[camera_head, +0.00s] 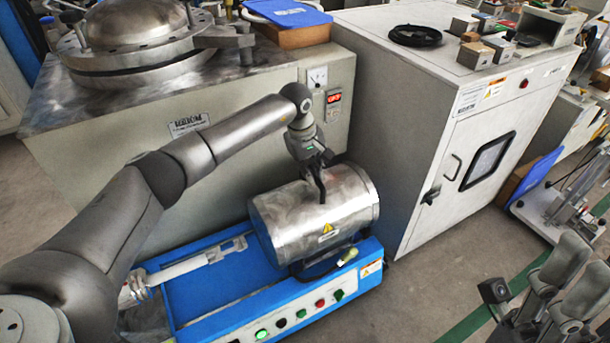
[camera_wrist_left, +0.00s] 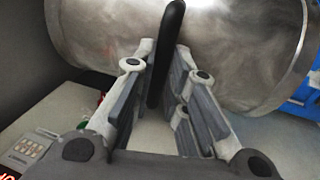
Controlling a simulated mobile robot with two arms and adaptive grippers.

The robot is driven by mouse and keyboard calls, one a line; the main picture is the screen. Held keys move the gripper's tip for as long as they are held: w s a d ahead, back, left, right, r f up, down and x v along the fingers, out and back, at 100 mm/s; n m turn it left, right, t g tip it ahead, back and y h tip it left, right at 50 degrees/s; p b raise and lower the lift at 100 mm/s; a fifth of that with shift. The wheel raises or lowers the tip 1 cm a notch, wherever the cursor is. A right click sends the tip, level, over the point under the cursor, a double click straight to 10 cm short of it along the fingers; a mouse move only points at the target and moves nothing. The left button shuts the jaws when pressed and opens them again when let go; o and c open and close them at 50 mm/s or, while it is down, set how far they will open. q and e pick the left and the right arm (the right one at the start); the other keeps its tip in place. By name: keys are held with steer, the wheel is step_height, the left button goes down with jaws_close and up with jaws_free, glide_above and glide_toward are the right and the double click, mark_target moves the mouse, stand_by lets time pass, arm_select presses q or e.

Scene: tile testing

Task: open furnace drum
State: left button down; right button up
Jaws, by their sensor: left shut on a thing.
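The furnace drum (camera_head: 315,215) is a shiny metal cylinder with a yellow warning label, lying on its side on a blue base (camera_head: 225,285). It fills the upper part of the left wrist view (camera_wrist_left: 230,45). A black bar-like handle (camera_wrist_left: 166,50) stands out from the drum. My left gripper (camera_head: 318,166) is above the drum's top and shut on this handle; its fingers (camera_wrist_left: 155,105) lie on either side of it. The exact contact is partly hidden. The drum looks closed. My right gripper (camera_head: 562,285) is empty at the bottom right, fingers apart, far from the drum.
Coloured buttons (camera_head: 301,313) line the base's front edge. A large white cabinet (camera_head: 410,120) stands close on the drum's right. A grey machine (camera_head: 240,130) with a domed lid stands behind.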

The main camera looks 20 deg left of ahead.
arm_select(q)
steer(key=shift+w+d, duration=0.15)
steer(key=shift+w, duration=0.1)
steer(key=c, duration=1.5)
jaws_free()
steer(key=shift+o, duration=0.2)
step_height(320, 180, up, 12)
steer(key=s+a, duration=0.1)
steer(key=s, duration=0.1)
steer(key=shift+a, duration=0.3)
steer(key=shift+f, duration=0.1)
